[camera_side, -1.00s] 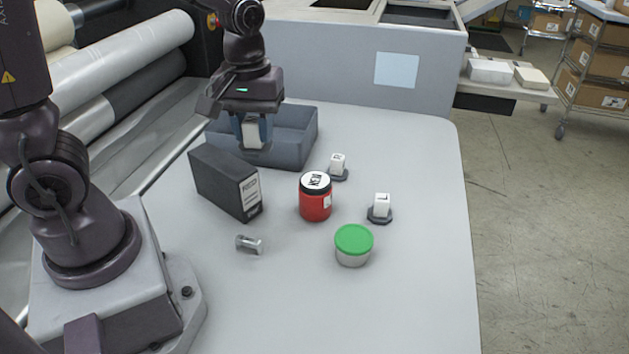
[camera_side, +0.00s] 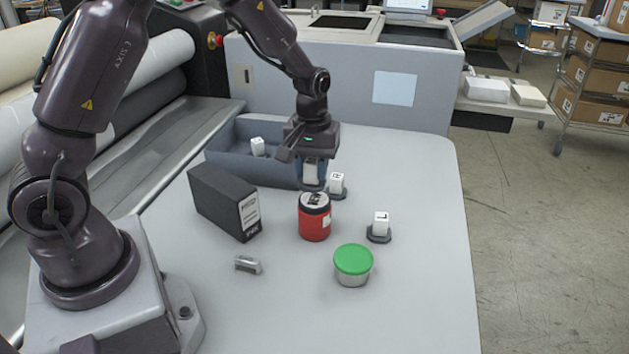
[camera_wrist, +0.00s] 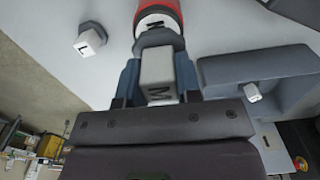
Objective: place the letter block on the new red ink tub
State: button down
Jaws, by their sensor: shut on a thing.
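My gripper (camera_side: 314,170) is shut on a white letter block (camera_side: 310,174) and holds it upright near the red ink tub (camera_side: 314,224). In the wrist view, the block (camera_wrist: 157,68) shows a letter M between the two fingers (camera_wrist: 158,78), with a grey base at its far end. The red tub (camera_wrist: 158,6), with a dark rim and a white lettered lid, shows just beyond that base. In the side view the block's base appears just behind and above the tub's lid; I cannot tell the exact gap.
White blocks marked R (camera_side: 337,182) and L (camera_side: 381,223) stand on dark bases. Another white block (camera_side: 258,147) is in the grey bin (camera_side: 225,163). A black box (camera_side: 215,200), a small metal piece (camera_side: 248,264) and a green-lidded tub (camera_side: 352,262) stand around. The table's front is clear.

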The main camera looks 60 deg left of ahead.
aim_at(315, 182)
jog(key=shift+w+a+f, duration=0.1)
jog(key=shift+w+f, duration=0.05)
jog(key=shift+f, duration=0.8)
jog(key=shift+w+f, duration=0.15)
jog(key=shift+f, duration=0.75)
jog(key=shift+f, duration=0.1)
jog(key=c, duration=0.8)
grip_release()
